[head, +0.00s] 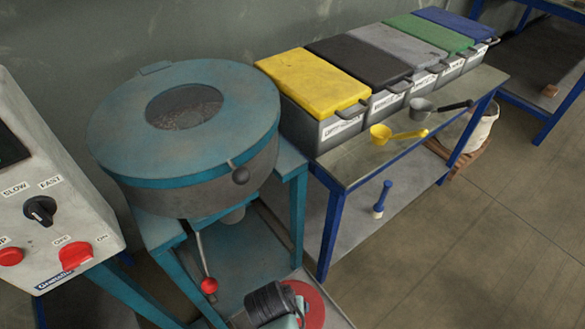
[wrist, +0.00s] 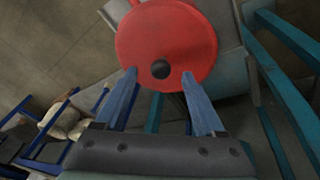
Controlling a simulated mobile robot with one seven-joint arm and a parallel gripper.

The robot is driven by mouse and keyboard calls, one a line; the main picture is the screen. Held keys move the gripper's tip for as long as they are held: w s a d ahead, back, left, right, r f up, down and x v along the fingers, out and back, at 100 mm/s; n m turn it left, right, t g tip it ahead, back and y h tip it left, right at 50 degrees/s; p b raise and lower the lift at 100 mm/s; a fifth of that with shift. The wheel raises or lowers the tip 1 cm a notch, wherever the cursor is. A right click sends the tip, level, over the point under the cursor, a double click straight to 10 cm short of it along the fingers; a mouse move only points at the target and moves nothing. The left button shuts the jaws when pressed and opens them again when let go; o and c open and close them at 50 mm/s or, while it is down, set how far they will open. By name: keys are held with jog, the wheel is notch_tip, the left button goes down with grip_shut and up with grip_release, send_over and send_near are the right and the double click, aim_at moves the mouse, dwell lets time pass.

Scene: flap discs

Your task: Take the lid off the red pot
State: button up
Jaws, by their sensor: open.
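The red pot shows as a round red lid (wrist: 190,40) with a small black knob (wrist: 160,69), seen from above in the wrist view. The pot's body is hidden beneath it. In the head view the red lid (head: 317,304) shows at the bottom edge, partly covered by my arm's end. My gripper (wrist: 160,74) is open, with its two blue fingers reaching over the near edge of the lid. In the picture the knob lies between the fingertips. I cannot tell how high the fingers are above it.
A large teal drum machine (head: 210,150) stands left of centre, with a red-balled lever (head: 208,286) below it. A control box (head: 60,200) is at far left. Coloured-lid bins (head: 315,80) line a blue-framed bench (head: 350,172) holding a yellow scoop (head: 398,135). Floor at right is mostly clear.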

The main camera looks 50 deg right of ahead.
aim_at(314, 319)
jog(key=x, duration=0.3)
jog(key=shift+r, duration=0.1)
grip_shut()
